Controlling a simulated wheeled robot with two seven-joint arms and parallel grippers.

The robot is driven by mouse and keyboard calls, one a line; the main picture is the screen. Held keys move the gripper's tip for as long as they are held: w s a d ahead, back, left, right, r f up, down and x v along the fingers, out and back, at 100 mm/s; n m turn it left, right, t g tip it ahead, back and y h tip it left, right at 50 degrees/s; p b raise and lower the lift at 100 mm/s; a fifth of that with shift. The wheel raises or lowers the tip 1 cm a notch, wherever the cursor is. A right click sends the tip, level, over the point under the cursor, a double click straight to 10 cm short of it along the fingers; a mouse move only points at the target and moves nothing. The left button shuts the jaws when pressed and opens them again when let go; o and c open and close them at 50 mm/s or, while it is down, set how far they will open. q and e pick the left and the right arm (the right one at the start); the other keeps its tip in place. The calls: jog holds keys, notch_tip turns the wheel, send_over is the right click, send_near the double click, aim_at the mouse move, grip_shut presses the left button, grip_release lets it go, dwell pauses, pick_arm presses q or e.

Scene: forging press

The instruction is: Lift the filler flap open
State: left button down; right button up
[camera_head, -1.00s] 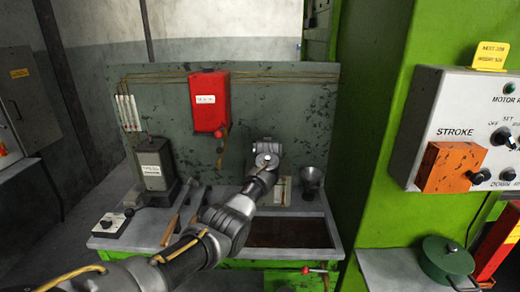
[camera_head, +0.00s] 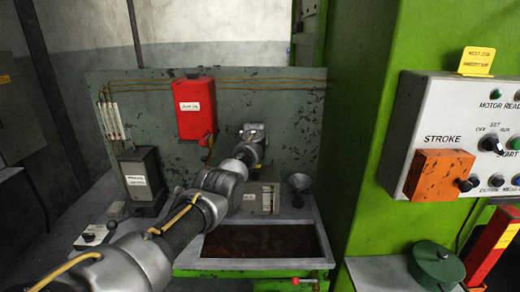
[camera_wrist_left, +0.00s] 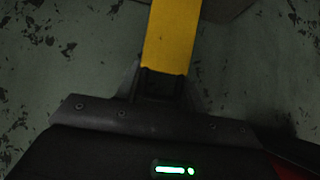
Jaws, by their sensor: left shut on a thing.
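My left arm reaches across the bench to the dark green back panel (camera_head: 270,100). Its gripper (camera_head: 253,130) is near the panel, right of the red box (camera_head: 195,108), and its fingertips are too small to make out there. In the left wrist view the jaws (camera_wrist_left: 163,85) are shut on a yellow strip (camera_wrist_left: 172,35), which extends up out of them. The chipped panel fills the background. A grey box with labels (camera_head: 266,196) stands on the bench below, partly hidden by my arm. I cannot make out a filler flap by its shape. My right gripper is out of view.
A funnel (camera_head: 298,183) stands right of the grey box. A dark sunken tray (camera_head: 260,242) is in front. A dark labelled unit (camera_head: 141,178) stands at left. The green press (camera_head: 370,130) and its control panel (camera_head: 455,125) bound the right side.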

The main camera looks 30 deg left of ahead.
pick_arm(q)
jog(key=shift+a+f, duration=0.15)
jog(key=shift+a, duration=0.05)
dwell(0.3)
jog(key=c, duration=1.3)
grip_release()
jog(key=shift+o, duration=1)
jog(key=shift+a+f, duration=0.1)
jog(key=shift+a, duration=0.05)
jog(key=shift+o, duration=0.4)
jog(key=shift+w+a+f, duration=0.1)
jog(key=shift+a+f, duration=0.05)
jog(key=shift+f, duration=0.05)
jog(key=shift+d+r, duration=0.15)
jog(key=shift+d, duration=0.2)
jog(key=shift+s+d+r, duration=0.15)
jog(key=shift+s+r, duration=0.15)
jog(key=shift+r, duration=0.1)
jog(key=b+v, duration=0.2)
jog(key=v, duration=0.7)
jog(key=shift+s+d, duration=0.2)
jog(key=shift+s, duration=0.05)
jog(key=shift+r, duration=0.2)
